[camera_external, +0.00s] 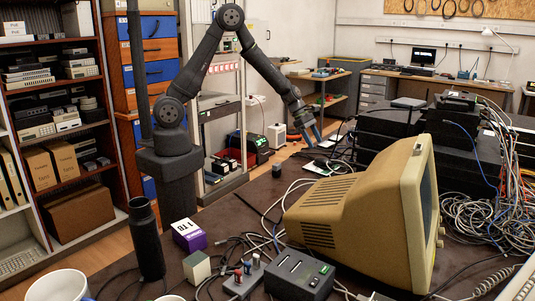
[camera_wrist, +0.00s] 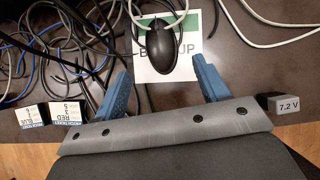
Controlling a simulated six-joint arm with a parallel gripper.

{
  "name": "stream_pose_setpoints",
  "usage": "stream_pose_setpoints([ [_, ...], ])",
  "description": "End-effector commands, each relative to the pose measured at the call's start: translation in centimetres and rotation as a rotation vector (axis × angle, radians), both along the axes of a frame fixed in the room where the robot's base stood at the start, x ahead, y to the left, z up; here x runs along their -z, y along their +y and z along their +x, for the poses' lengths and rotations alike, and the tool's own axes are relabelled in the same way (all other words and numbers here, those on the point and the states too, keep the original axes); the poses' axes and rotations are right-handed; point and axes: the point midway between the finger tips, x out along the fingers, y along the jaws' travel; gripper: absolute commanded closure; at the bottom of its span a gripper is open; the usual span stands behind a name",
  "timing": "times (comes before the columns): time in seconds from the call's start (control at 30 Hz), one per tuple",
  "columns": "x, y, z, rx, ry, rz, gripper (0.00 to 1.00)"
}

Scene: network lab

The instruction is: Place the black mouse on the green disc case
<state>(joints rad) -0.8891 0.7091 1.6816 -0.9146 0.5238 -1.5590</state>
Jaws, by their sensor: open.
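In the wrist view the black mouse (camera_wrist: 160,47) lies over the white-and-green disc case (camera_wrist: 144,73) and appears to rest on it. The mouse hides part of the case's lettering. Its cable runs off toward the top of the picture. My gripper (camera_wrist: 160,66) is open, with one blue finger on each side below the mouse and a gap to both. In the external view my gripper (camera_external: 309,135) is above the far part of the table, and the small pale case (camera_external: 317,168) is below it. The mouse is too small to make out there.
Cables (camera_wrist: 60,45) crowd the case's left side. Labelled boxes (camera_wrist: 32,116) and a 7.2 V block (camera_wrist: 286,104) flank my gripper. The beige monitor (camera_external: 350,210) stands nearer the camera, with stacked black equipment (camera_external: 385,135) to the right. Bare table shows right of the case.

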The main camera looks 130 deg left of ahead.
Motion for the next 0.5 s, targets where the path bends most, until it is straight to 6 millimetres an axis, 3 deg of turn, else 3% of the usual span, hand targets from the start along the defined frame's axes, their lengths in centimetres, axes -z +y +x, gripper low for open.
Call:
stream_pose_setpoints([
  [0.2, -2.5, -0.1, -1.6, 0.000, -0.001, 0.001, 0.32],
  [0.5, -3.2, -0.2, -2.1, 0.000, 0.001, -0.001, 0.32],
])
